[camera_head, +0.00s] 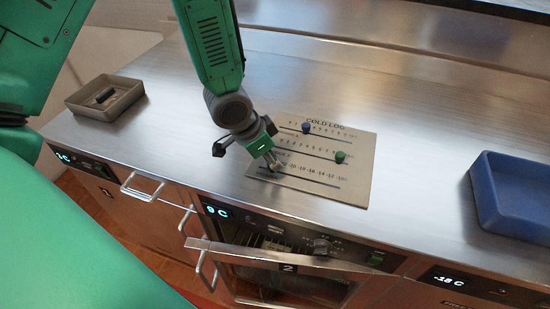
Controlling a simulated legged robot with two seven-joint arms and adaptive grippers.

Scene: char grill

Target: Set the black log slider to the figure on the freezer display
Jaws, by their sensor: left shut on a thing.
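The cold log plate (358,180) lies on the steel counter, with three slider rows. My left gripper (275,165) is down at the left part of its lowest row, shut on what appears to be the black log slider. The fingers hide that slider, so its exact mark cannot be read. The lowest row's printed figures show to the right of the fingers, with -18 among them. The freezer display (449,281) at the lower right reads -18 C. My right gripper is not in view.
A blue slider (306,128) and a green slider (340,157) sit on the upper rows. A grey tray (128,98) holding a dark block stands at left, a blue bin (484,190) at right. Other displays read 1 C (64,157) and 0 C (216,212).

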